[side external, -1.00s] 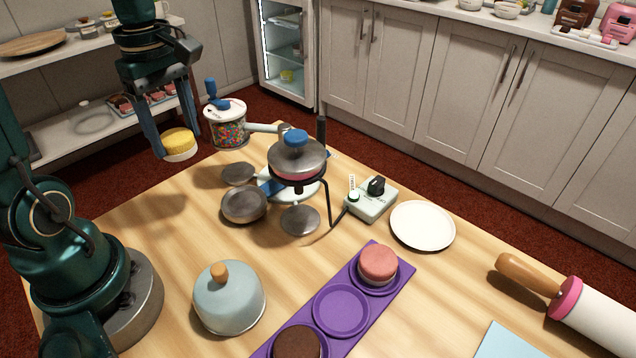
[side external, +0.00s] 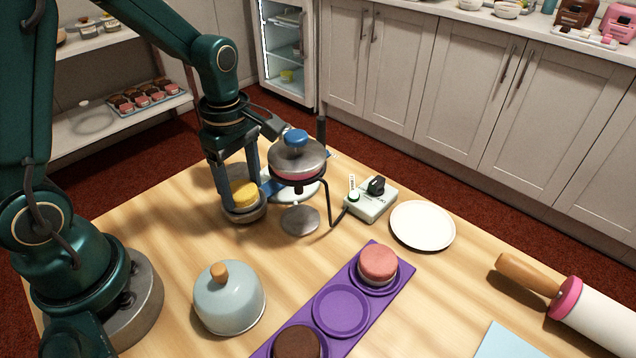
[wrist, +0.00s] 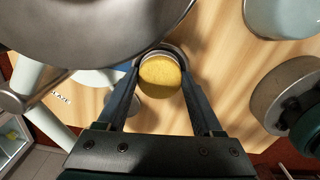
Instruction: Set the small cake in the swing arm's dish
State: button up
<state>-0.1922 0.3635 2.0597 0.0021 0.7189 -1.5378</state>
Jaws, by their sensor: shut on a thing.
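The small cake (side external: 243,194), yellow on top with a pale side, is between the fingers of my gripper (side external: 241,200) in the side view. My gripper is shut on it. The cake is at a round grey metal dish (side external: 245,216) beside the turntable stand, within its rim as seen from the side. I cannot tell whether it touches the dish floor. In the wrist view the cake (wrist: 160,76) sits between the two fingertips, with part of a metal rim behind it. The stand has a lidded metal pan (side external: 298,158) with a blue knob.
A lower metal disc (side external: 300,220) lies right of the dish. A control box (side external: 371,200) and white plate (side external: 422,225) are further right. A blue-grey dome (side external: 229,300) and purple tray (side external: 342,310) with a pink and a brown cake are in front.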

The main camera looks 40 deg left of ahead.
aim_at(242, 189)
jog(key=shift+f, duration=0.1)
jog(key=o, duration=1.3)
notch_tip(242, 189, up, 12)
jog(key=s+d+m+t, duration=0.2)
jog(key=s+m, duration=0.2)
jog(key=m, duration=0.6)
jog(key=s+d+m+t, duration=0.3)
jog(key=s+m, duration=0.2)
jog(key=m, duration=0.4)
jog(key=shift+r+m+t, duration=0.2)
jog(key=shift+m+t, duration=0.1)
jog(key=shift+m, duration=0.1)
jog(key=shift+s, duration=0.1)
